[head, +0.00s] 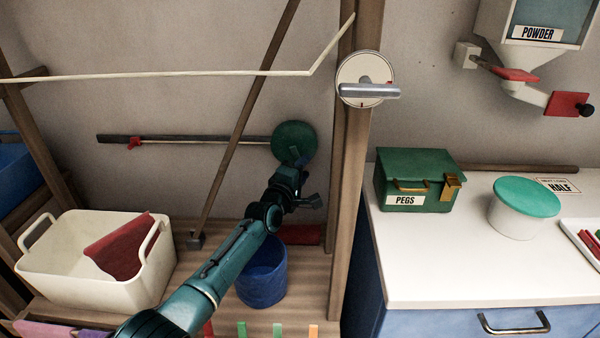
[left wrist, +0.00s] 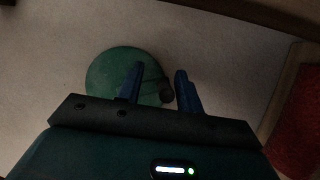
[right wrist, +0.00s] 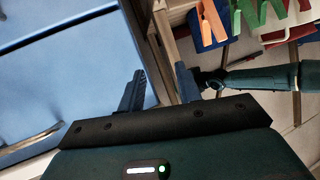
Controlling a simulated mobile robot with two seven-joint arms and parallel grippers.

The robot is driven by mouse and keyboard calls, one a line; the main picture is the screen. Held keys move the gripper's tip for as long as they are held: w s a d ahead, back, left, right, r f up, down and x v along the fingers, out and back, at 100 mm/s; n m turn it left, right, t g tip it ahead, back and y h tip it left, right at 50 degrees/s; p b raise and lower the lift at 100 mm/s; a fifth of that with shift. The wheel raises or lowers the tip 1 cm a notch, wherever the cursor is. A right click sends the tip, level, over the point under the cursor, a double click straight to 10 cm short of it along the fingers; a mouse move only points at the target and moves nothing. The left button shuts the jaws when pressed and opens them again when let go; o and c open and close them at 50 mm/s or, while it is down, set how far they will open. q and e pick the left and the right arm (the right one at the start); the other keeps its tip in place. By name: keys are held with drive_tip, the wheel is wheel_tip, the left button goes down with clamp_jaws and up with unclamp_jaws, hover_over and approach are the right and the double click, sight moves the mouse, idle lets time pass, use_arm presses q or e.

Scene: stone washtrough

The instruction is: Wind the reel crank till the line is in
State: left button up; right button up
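A green round reel (head: 295,142) is on the back wall, at the right end of a dark bar (head: 200,139) that carries a small red piece (head: 134,142). My left gripper (head: 297,172) is just in front of its lower part. In the left wrist view the green disc (left wrist: 108,75) lies behind the fingers. A dark crank knob (left wrist: 166,91) shows between the open fingers (left wrist: 159,84), closer to the right one. I cannot tell whether they touch it. My right gripper (right wrist: 155,82) is open and empty, outside the head view.
A wooden post (head: 352,190) with a white dial and grey lever (head: 366,80) stands right of the reel. A slanted pole (head: 240,125) is left. Below are a blue bucket (head: 262,280) and white basket (head: 70,280). The green pegs box (head: 416,178) stands on the right counter.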

use_arm(q)
drive_tip(key=shift+s+a+p, duration=0.1)
drive_tip(key=shift+s+p, duration=0.2)
drive_tip(key=shift+s, duration=0.2)
drive_tip(key=p+v, duration=0.3)
drive_tip(key=v, duration=0.9)
drive_tip(key=shift+a, duration=0.25)
use_arm(e)
drive_tip(key=shift+w+a+g, duration=0.2)
drive_tip(key=shift+a+g, duration=0.3)
use_arm(q)
drive_tip(key=shift+r, duration=0.1)
